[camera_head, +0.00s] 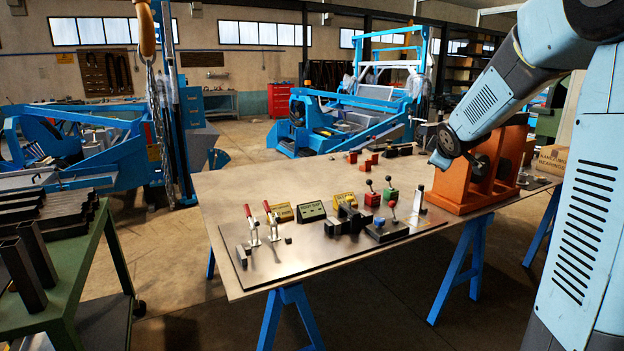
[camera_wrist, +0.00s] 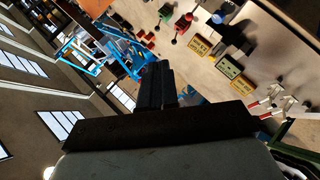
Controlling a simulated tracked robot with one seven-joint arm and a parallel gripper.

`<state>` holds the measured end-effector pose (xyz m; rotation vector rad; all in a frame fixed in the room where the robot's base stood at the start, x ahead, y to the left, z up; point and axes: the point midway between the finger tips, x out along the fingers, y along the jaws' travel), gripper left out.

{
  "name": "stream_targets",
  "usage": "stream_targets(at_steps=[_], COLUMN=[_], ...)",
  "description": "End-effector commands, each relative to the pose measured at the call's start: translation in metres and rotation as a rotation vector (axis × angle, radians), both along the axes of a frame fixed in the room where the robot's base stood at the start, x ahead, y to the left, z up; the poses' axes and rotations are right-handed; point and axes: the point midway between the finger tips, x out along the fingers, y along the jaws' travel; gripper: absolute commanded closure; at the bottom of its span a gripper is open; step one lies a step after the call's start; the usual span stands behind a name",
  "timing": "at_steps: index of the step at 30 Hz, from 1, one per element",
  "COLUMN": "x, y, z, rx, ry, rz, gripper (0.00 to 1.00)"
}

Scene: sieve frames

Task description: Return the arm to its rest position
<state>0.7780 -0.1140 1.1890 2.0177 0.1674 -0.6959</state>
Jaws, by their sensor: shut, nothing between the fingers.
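My gripper (camera_wrist: 156,78) shows in the wrist view as two dark fingers close together, shut with nothing between them. The table top lies beyond the fingertips, apart from them, and the picture is strongly tilted. In the head view my arm (camera_head: 490,97) reaches in from the upper right, and its lowest visible joint is near the orange stand (camera_head: 480,170). I cannot make out the gripper's fingers in the head view.
The table (camera_head: 240,185) carries red-handled clamps (camera_head: 250,222), a green sign (camera_head: 311,211), yellow signs and several knobbed levers (camera_head: 390,190). A green cart (camera_head: 75,290) with dark bars stands at left. Blue machine frames (camera_head: 350,115) stand behind. The table's far left part is bare.

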Motion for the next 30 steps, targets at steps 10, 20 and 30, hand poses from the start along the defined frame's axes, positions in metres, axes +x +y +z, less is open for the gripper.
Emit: stream_targets(at_steps=[10,20,30], x=[-0.119,-0.237,-0.350], y=[0.029,0.063,0.101], z=[0.027,0.022,-0.002], rx=[0.260,0.506,0.724], ry=[0.079,0.187,0.323], rz=[-0.236,-0.430,-0.590], gripper=[1.00,1.00,1.00])
